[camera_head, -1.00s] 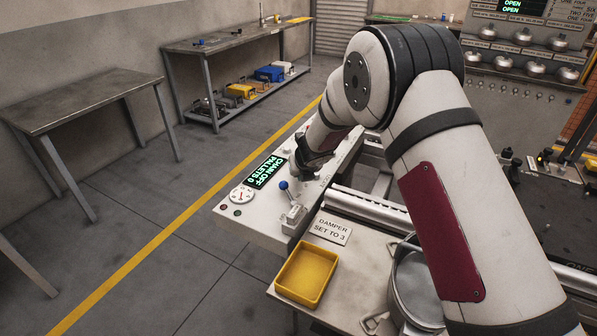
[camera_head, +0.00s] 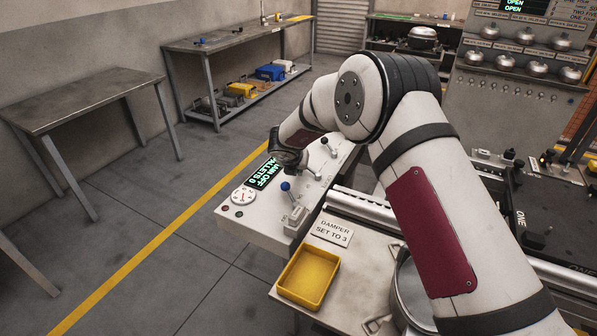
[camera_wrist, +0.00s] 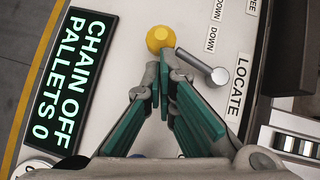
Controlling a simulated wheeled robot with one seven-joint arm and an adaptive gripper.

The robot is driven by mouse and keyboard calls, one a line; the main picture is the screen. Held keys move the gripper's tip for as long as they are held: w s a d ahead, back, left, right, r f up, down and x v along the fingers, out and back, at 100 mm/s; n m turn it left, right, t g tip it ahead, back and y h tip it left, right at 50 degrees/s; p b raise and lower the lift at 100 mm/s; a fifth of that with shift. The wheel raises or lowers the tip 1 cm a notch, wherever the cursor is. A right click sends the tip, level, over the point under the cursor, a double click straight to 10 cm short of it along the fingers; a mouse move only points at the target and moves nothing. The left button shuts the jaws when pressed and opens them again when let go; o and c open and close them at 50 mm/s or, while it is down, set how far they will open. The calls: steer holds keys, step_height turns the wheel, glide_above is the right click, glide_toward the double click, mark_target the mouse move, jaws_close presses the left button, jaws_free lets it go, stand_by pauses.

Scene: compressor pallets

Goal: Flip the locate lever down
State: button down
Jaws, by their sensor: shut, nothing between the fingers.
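In the wrist view a short grey lever (camera_wrist: 200,65) with a round metal end lies beside the LOCATE label (camera_wrist: 237,87). A DOWN label (camera_wrist: 211,38) is printed close to it. My gripper (camera_wrist: 164,62) is shut and empty, with its teal-padded fingers pointing at the panel. Its tips are just left of the lever's inner end, below a yellow round knob (camera_wrist: 160,38) in the picture. I cannot tell whether they touch the lever. In the head view my gripper (camera_head: 285,160) is over the control panel (camera_head: 255,226), partly hidden by my arm.
A green-lit display (camera_wrist: 83,80) reads CHAIN OFF, PALLETS 0. A blue-knobbed lever (camera_head: 286,187) stands on the panel's near part. A yellow tray (camera_head: 308,278) and a DAMPER SET TO 3 sign (camera_head: 332,233) are nearer. Open floor lies left of the panel.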

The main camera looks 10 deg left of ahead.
steer(key=shift+w+f+m+h+b, duration=0.2)
steer(key=shift+w+m+h+b, duration=0.2)
steer(key=shift+w+m+b, duration=0.1)
steer(key=shift+w+r+b, duration=0.15)
steer(key=shift+w+b, duration=0.35)
